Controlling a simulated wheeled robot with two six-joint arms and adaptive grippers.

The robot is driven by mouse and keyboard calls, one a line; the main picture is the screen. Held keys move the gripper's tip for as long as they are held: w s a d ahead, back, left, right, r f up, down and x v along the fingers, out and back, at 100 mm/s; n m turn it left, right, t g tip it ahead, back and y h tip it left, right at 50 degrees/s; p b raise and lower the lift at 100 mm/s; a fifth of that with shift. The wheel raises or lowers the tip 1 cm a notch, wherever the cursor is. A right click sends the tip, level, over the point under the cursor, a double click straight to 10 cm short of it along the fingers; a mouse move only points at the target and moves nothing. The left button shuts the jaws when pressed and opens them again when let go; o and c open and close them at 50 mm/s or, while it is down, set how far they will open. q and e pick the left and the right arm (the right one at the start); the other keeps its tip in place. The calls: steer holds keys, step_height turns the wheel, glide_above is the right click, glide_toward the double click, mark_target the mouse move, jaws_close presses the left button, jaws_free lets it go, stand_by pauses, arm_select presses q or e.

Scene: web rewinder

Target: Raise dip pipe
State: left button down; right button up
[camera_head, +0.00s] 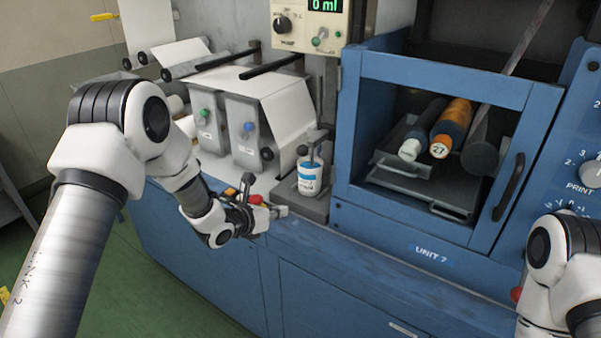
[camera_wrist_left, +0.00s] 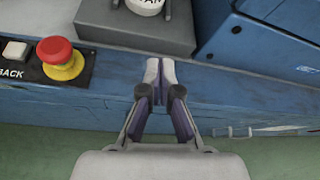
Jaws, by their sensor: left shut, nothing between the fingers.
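The dip pipe (camera_head: 311,152) stands upright in a white and blue bottle (camera_head: 310,177) on a grey stand at the front edge of the blue machine. A dark clamp or handle is around the pipe's upper part. In the left wrist view only the bottle's white bottom part (camera_wrist_left: 145,6) shows at the top edge; the pipe is out of that view. My left gripper (camera_head: 281,211) is in front of and below the bottle, apart from it. Its fingertips (camera_wrist_left: 160,70) are together and empty. My right arm shows at the right edge, but its gripper is out of view.
A red emergency stop button (camera_wrist_left: 60,57) sits left of my left gripper on the machine's front ledge. A glazed blue cabinet (camera_head: 345,150) with rollers inside stands to the right. A panel (camera_head: 310,25) reading 0 ml is above the bottle.

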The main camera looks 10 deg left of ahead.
arm_select(q)
step_height(320, 180, up, 11)
steer(key=w+a+t+p, duration=0.1)
steer(key=w+t, duration=0.1)
steer(key=shift+w, duration=0.4)
arm_select(e)
steer(key=shift+r, duration=0.95)
arm_select(q)
steer(key=shift+w+f, duration=0.1)
steer(key=p+x, duration=0.3)
steer(key=x, duration=0.6)
steer(key=shift+w+d, duration=0.25)
steer(key=shift+w, duration=0.05)
arm_select(e)
step_height(320, 180, up, 3)
steer(key=shift+r, duration=0.2)
arm_select(q)
steer(key=shift+f, duration=0.1)
step_height(320, 180, up, 18)
steer(key=shift+p, duration=0.45)
arm_select(e)
steer(key=shift+r, duration=0.2)
